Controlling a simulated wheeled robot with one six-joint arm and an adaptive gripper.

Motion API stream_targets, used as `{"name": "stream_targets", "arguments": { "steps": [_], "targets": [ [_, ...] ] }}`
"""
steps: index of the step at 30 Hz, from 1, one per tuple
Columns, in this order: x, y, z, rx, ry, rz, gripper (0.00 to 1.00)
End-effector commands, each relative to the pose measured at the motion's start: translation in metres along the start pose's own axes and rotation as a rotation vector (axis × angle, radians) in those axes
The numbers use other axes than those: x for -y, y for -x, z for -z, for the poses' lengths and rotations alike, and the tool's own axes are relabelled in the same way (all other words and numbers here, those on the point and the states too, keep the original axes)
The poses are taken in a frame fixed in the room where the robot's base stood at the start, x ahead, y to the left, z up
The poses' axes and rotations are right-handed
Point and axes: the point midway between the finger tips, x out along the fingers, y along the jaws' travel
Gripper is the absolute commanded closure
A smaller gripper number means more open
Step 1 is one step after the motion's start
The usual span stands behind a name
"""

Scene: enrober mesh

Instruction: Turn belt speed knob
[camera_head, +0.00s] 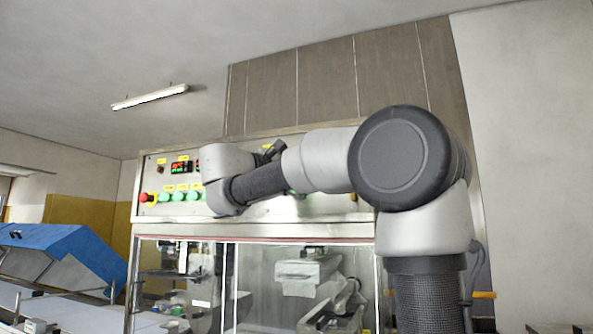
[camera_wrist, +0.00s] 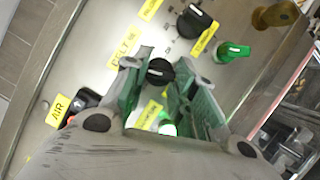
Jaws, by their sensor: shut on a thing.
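The belt speed knob (camera_wrist: 160,71) is a round black knob on the metal control panel, beside a yellow label (camera_wrist: 124,47) on which "BELT" can be read. My gripper (camera_wrist: 161,76) has its green-padded fingers on either side of this knob, shut on it. The knob's turn position is hard to read, as the fingers cover part of it. In the head view the control panel (camera_head: 150,212) is the upper front of the machine. My arm lies across it and hides the knob there; I cannot make out the fingertips.
Close by are another black knob (camera_wrist: 195,21), a green switch (camera_wrist: 233,51), a lit green button (camera_wrist: 167,129) and a dark control by the "AIR" label (camera_wrist: 57,109). A red emergency button (camera_head: 145,197) sits at the panel's left. Clear panes (camera_head: 250,285) are below.

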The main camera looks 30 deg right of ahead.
Motion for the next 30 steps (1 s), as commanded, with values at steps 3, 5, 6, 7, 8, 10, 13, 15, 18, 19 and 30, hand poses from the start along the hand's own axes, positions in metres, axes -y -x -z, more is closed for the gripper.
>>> {"name": "stream_targets", "arguments": {
  "steps": [3, 5, 6, 7, 8, 10, 13, 15, 18, 19, 30],
  "targets": [
    [0.0013, 0.0000, 0.0006, 0.000, 0.020, -0.005, 0.97],
    [0.0013, 0.0000, 0.0006, 0.000, 0.025, -0.007, 0.97],
    [0.0014, -0.0001, 0.0006, 0.000, 0.027, -0.008, 0.97],
    [0.0014, -0.0001, 0.0006, 0.000, 0.028, -0.008, 0.97],
    [0.0015, -0.0001, 0.0006, 0.000, 0.028, -0.008, 0.97],
    [0.0015, -0.0001, 0.0007, 0.000, 0.029, -0.009, 0.97],
    [0.0015, -0.0001, 0.0007, 0.000, 0.029, -0.008, 0.97],
    [0.0016, -0.0001, 0.0008, 0.000, 0.028, -0.008, 0.97],
    [0.0016, 0.0000, 0.0008, -0.001, 0.028, -0.008, 0.66],
    [0.0015, 0.0000, 0.0008, 0.000, 0.028, -0.008, 0.61],
    [0.0008, 0.0007, 0.0004, 0.000, 0.026, -0.009, 0.52]
  ]
}}
